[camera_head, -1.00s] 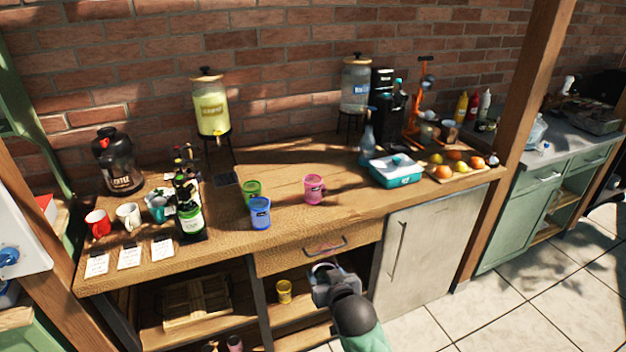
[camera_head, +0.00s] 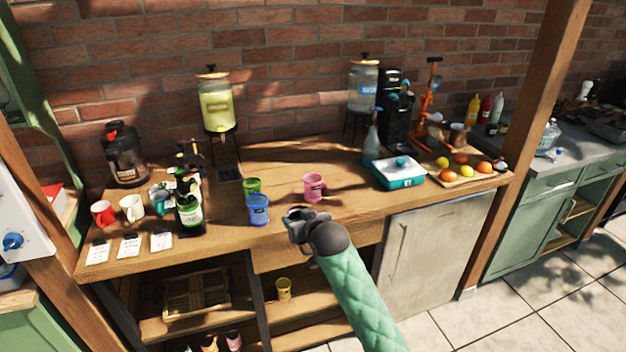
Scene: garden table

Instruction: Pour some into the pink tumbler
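The pink tumbler (camera_head: 314,188) stands upright on the wooden counter, right of the blue tumbler (camera_head: 258,210) and the green tumbler (camera_head: 252,188). A dispenser of yellow-green liquid (camera_head: 216,106) stands at the back on a dark stand. A clear dispenser with a blue label (camera_head: 363,86) stands further right. A dark coffee jug (camera_head: 125,156) and dark bottles (camera_head: 188,200) are on the left. My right gripper (camera_head: 291,226) is at the counter's front edge, below and left of the pink tumbler in the picture, apart from it. My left gripper is out of view.
Red (camera_head: 102,213) and white (camera_head: 132,208) mugs stand at the left behind small cards. A teal box (camera_head: 398,173), a spray bottle (camera_head: 372,143) and a fruit board (camera_head: 440,178) are on the right. Counter left of the pink tumbler's back is clear.

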